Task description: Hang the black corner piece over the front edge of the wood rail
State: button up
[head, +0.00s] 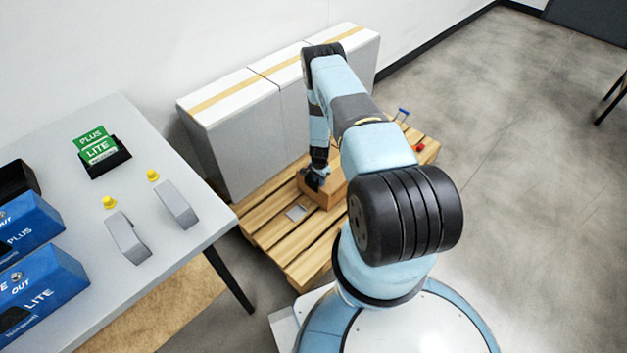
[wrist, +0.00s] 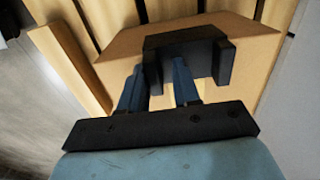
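There the corner piece is hard to tell from my gripper.
Grey-white boxes (head: 240,130) stand behind. A table (head: 200,235) at the left holds blue cases, grey parts and yellow knobs. A red item (head: 421,147) lies on the pallet's far right.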

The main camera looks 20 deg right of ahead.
jog(key=shift+s+d+f, duration=0.3)
jog(key=shift+f, duration=0.15)
jog(key=c, duration=0.6)
jog(key=shift+c, duration=0.6)
jog(key=shift+s+r, duration=0.1)
jog(key=shift+s+d+r, duration=0.1)
jog(key=shift+s+r, duration=0.05)
jog(key=shift+r, duration=0.15)
grip_shut()
jog(key=shift+w+a+r, duration=0.1)
jog(key=shift+a+r, duration=0.05)
jog(key=shift+r, duration=0.3)
jog(key=shift+w+a+r, duration=0.1)
jog(key=shift+a+r, duration=0.05)
jog(key=shift+r, duration=0.45)
jog(key=shift+r, duration=1.35)
